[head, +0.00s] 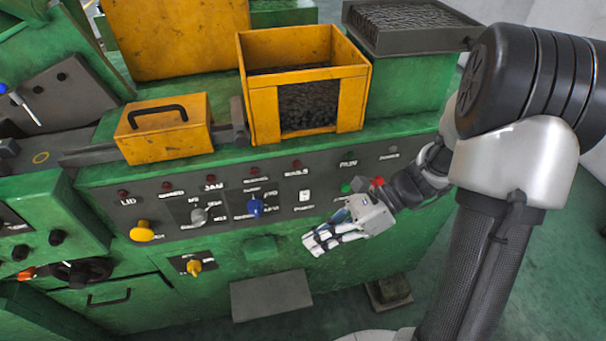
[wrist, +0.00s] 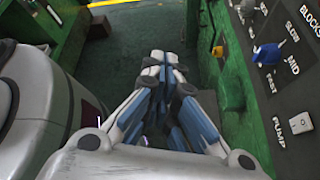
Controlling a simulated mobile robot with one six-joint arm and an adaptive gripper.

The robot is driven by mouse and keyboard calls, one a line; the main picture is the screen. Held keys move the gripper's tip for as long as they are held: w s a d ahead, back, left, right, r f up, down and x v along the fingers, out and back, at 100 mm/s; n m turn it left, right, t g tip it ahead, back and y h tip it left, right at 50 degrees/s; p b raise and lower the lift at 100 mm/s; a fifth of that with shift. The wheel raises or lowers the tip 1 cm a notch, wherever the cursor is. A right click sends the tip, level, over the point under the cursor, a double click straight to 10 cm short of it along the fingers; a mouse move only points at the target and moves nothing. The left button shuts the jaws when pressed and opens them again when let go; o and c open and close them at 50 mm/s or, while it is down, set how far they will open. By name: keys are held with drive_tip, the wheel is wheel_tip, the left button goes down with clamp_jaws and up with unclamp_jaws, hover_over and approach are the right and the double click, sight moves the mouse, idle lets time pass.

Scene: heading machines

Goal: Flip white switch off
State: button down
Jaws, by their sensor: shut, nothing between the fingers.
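The white switch (head: 305,196) is a small white rocker on the dark control panel, right of the blue knob. In the wrist view the white switch (wrist: 300,123) sits at the right edge, beside the word PUMP. My gripper (head: 312,246) is in front of the machine, below and slightly right of the switch, apart from it. In the wrist view my gripper (wrist: 160,62) has its fingertips together, with nothing between them. The switch's exact tilt is too small to tell.
A blue knob (head: 255,207), a grey knob (head: 199,216) and a yellow button (head: 142,231) are on the same panel (head: 330,186). A red button (head: 377,182) is close to my wrist. A yellow bin (head: 258,105) stands above the panel.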

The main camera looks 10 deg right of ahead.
drive_tip(key=w+d+f+m+t+p, duration=0.2)
drive_tip(key=d+f+m+t, duration=0.3)
drive_tip(key=m, duration=0.6)
drive_tip(key=w+d+f+m+t+y+p, duration=0.1)
drive_tip(key=w+d+f+m+t+p, duration=0.2)
drive_tip(key=f+m+t, duration=0.4)
drive_tip(key=d+m+t+p, duration=0.1)
drive_tip(key=d+m+t, duration=0.1)
drive_tip(key=m, duration=0.2)
drive_tip(key=shift+w+m, duration=0.25)
drive_tip(key=shift+m, duration=0.05)
drive_tip(key=shift+w+a, duration=0.1)
approach(305, 196)
drive_tip(key=shift+w+a+r, duration=0.55)
drive_tip(key=shift+w+a, duration=0.95)
drive_tip(key=shift+a, duration=1.65)
